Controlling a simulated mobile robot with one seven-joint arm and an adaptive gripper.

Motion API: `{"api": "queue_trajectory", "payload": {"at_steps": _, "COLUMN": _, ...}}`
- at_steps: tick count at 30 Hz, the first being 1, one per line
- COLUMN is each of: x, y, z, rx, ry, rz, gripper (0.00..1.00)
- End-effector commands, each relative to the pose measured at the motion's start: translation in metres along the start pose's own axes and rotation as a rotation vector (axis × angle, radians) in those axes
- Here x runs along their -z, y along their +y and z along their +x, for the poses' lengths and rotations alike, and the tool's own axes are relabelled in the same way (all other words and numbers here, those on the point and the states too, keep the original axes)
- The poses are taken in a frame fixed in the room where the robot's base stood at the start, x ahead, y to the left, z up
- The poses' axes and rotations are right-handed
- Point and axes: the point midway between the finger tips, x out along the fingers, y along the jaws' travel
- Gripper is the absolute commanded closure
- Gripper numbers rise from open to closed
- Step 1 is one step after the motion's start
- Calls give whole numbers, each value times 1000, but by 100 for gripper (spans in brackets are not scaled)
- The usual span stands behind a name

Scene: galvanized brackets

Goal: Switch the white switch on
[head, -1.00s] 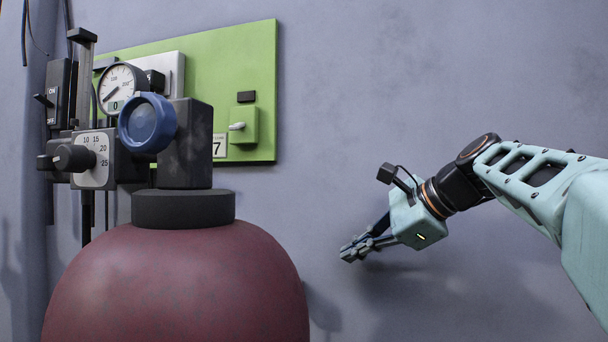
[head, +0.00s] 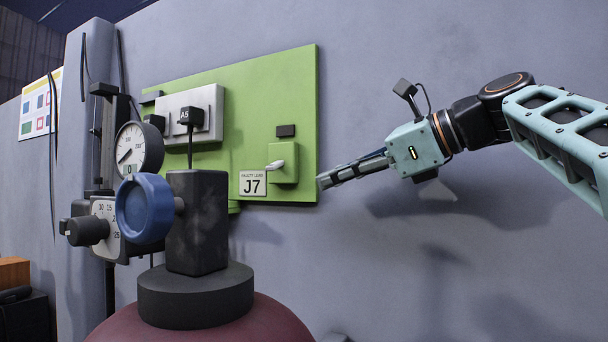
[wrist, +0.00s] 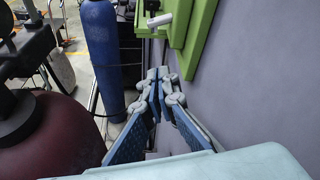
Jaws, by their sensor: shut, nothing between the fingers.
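A small white lever switch (head: 276,165) sticks out of a green box (head: 286,176) on the green wall board (head: 300,100). A dark block is above it and a J7 label (head: 253,183) is at its lower left. In the wrist view the white lever (wrist: 160,19) shows at the top, beyond and above the fingertips. My gripper (head: 321,182) is shut and empty, just right of the board's lower right edge, pointing left. It is apart from the lever. In the wrist view its fingertips (wrist: 157,76) are together.
A dark red tank (head: 210,325) with a black valve block (head: 197,222) and blue knob (head: 145,208) stands in front, left of the switch. A pale plate (head: 205,112) with an A5 tag is on the board. A blue cylinder (wrist: 118,55) shows in the wrist view. The wall at right is bare.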

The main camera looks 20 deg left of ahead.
Motion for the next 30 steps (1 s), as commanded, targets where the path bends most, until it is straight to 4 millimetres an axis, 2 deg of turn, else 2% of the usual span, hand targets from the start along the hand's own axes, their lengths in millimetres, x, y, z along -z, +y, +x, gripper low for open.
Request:
{"api": "queue_trajectory", "payload": {"at_steps": 5, "x": 0, "y": 1, "z": 28, "rx": -6, "ry": -1, "rz": 1, "gripper": 100}}
{"api": "queue_trajectory", "payload": {"at_steps": 15, "x": -1, "y": 1, "z": 100, "rx": -5, "ry": 0, "rz": -1, "gripper": 100}}
{"api": "queue_trajectory", "payload": {"at_steps": 18, "x": -21, "y": -2, "z": 88, "rx": 2, "ry": -1, "rz": -4, "gripper": 100}}
{"api": "queue_trajectory", "payload": {"at_steps": 21, "x": -31, "y": -1, "z": 84, "rx": 1, "ry": 0, "rz": -2, "gripper": 100}}
{"api": "queue_trajectory", "payload": {"at_steps": 30, "x": -37, "y": 0, "z": 82, "rx": 0, "ry": 1, "rz": 0, "gripper": 100}}
